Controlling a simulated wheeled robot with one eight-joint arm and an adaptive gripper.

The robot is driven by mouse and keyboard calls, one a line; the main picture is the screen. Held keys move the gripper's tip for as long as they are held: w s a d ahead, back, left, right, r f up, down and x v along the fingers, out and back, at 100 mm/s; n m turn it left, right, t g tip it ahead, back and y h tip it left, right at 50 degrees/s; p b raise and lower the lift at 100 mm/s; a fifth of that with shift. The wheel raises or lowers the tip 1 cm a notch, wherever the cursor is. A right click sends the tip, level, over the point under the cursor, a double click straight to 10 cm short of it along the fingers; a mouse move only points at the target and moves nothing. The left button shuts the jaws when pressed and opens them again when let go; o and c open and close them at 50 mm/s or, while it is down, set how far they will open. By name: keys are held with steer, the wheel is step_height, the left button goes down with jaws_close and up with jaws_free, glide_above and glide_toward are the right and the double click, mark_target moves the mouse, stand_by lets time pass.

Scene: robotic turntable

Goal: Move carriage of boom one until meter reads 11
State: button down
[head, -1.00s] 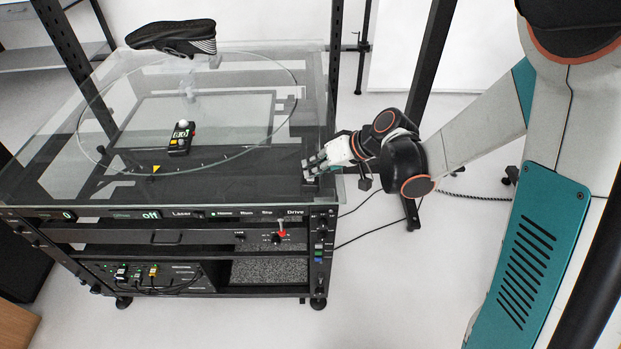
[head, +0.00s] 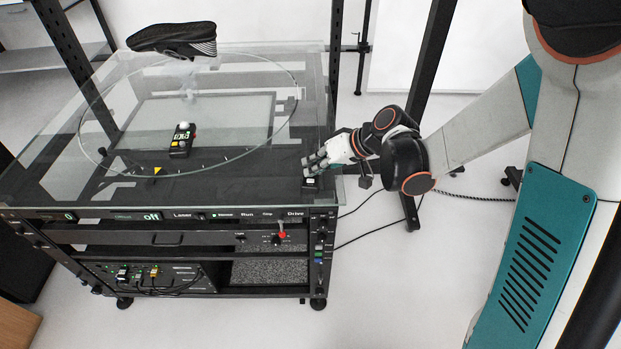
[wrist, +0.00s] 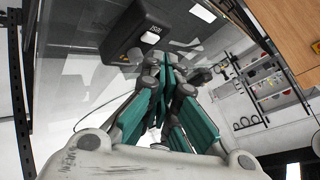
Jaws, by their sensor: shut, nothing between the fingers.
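The meter (head: 181,140) is a black hand-held unit with a white dome and a lit display, lying on the glass turntable top. Its digits are too small to read surely. My gripper (head: 308,168) is at the front right corner of the glass, with its fingers together, just above a small black box (head: 311,184). In the wrist view the shut fingers (wrist: 165,68) point toward a black box with a pale square button (wrist: 151,36); I cannot tell if they touch it. I cannot tell which part is boom one or its carriage.
A dark shoe (head: 174,39) is above the back of the glass. Black posts (head: 335,60) stand behind.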

mark_target(314, 180)
steer(key=shift+r+p, duration=1.75)
steer(key=shift+r, duration=0.7)
steer(key=s+d+r+m+t+h, duration=0.1)
steer(key=s+d+r+h, duration=0.1)
steer(key=s+d+r, duration=0.2)
steer(key=s+d+r+m+t+h, duration=0.1)
steer(key=s+d+r+h, duration=0.2)
steer(key=s+d, duration=0.3)
steer(key=s+d+r+m+t+h, duration=0.1)
steer(key=s+d+r+h, duration=0.2)
steer(key=s+d, duration=0.3)
steer(key=s+r, duration=0.1)
steer(key=s, duration=0.4)
steer(key=shift+s+r+m, duration=0.25)
steer(key=shift+r+m, duration=0.15)
steer(key=shift+a, duration=0.15)
